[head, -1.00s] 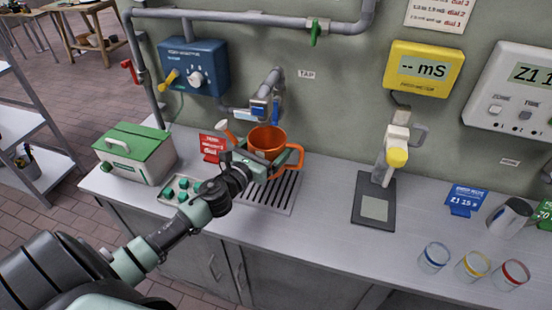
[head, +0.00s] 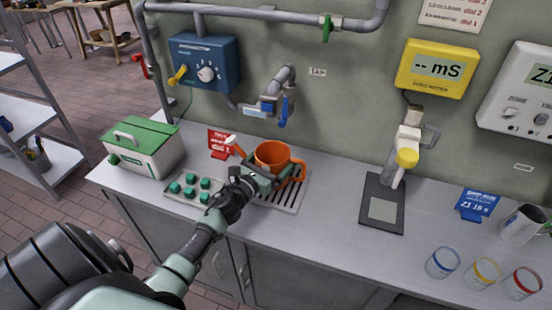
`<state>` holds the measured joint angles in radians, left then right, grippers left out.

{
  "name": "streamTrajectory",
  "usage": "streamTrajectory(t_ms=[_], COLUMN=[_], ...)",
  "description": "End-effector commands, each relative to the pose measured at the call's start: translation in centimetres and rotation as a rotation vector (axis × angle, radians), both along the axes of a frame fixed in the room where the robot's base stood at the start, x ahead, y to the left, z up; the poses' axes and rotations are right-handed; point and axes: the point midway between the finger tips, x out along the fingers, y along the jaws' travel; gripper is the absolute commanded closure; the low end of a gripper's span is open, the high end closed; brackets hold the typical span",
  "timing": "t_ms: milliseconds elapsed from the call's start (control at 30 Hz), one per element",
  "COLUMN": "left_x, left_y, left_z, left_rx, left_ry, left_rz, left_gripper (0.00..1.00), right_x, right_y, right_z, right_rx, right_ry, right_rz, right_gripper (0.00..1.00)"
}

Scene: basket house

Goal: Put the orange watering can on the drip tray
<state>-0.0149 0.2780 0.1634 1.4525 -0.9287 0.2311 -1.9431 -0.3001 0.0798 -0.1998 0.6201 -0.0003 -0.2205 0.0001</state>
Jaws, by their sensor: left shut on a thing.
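The orange watering can (head: 271,154) is upright at the drip tray (head: 292,196), a slotted metal plate under the tap (head: 270,106). Its spout with a pale tip points left and its handle is on the right. My left gripper (head: 265,174) is shut on the can from the front. The can's base is hidden behind the gripper, so I cannot tell whether it touches the tray. My right gripper is not in view.
A plate with several green knobs (head: 191,187) and a green-lidded box (head: 143,150) stand left of the tray. A red card (head: 221,143) stands behind. A dark scale plate (head: 382,205) and several glasses (head: 442,263) are to the right. Bare counter lies between tray and scale.

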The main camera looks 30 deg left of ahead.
Motion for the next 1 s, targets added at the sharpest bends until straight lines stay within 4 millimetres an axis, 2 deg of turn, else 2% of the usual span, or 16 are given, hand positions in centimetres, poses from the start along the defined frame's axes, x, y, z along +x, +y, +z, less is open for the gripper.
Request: streamTrajectory(t_ms=[267,300,333,667,767,1000], left_x=[0.0,0.0,0.0,0.0,-1.3,-6.5], left_y=[0.0,0.0,0.0,0.0,0.1,0.1], left_z=[-0.3,-0.3,-0.2,0.3,-0.2,-0.3], left_rx=[0.001,0.001,0.001,0.0,0.002,0.003], left_ry=[-0.001,0.0,0.0,0.0,0.003,0.002], left_rz=[0.0,0.001,0.001,0.001,0.001,-0.001], left_gripper=[0.52,0.05,0.0,0.0,0.0,0.0], right_x=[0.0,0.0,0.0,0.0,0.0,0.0], right_y=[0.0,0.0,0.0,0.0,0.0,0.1], right_z=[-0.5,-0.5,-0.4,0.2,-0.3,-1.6], right_rx=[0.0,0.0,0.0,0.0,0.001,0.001], right_ry=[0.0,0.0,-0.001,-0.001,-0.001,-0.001], right_rz=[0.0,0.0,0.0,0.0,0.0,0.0], right_gripper=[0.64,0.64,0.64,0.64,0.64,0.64])
